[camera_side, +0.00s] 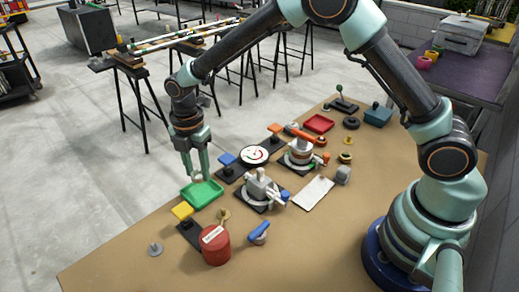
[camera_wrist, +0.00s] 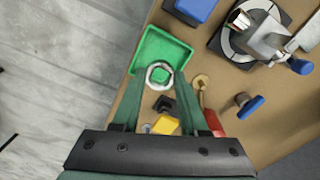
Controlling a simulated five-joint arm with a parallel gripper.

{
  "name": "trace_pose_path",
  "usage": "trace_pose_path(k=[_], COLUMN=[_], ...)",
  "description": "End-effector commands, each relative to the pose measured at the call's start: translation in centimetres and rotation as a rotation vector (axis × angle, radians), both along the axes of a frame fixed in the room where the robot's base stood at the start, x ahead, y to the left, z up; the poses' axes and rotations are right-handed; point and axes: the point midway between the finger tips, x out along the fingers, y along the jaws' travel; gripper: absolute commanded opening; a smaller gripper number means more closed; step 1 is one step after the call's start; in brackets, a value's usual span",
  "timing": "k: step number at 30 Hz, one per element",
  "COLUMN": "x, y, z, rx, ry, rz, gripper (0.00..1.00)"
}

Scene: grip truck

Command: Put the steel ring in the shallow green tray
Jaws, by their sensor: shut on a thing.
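The shallow green tray (camera_side: 214,187) lies on the brown table near its far left edge. It also shows in the wrist view (camera_wrist: 152,46). My gripper (camera_side: 196,178) points down over the tray. In the wrist view its fingertips (camera_wrist: 160,76) are shut on the steel ring (camera_wrist: 150,68), a round silver band with green showing through its middle. The ring appears over the tray's lower right part in that view. In the side view the ring is only a small pale spot at the fingertips. I cannot tell its exact height above the tray floor.
A yellow block (camera_side: 182,210) on a dark base and a red can (camera_side: 215,246) stand in front of the tray. A blue-topped piece (camera_side: 226,159) and a grey vise (camera_side: 262,188) are to its right. A red tray (camera_side: 319,123) lies farther right. The front left table is mostly clear.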

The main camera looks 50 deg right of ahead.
Motion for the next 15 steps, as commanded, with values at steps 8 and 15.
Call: trace_pose_path(k=[8,15], x=[-0.1,0.0], y=[0.0,0.0], z=[-2.7,-5.1], rx=[-0.001,0.0], ry=[0.003,-0.001], rz=[0.0,0.0], gripper=[0.0,0.0])
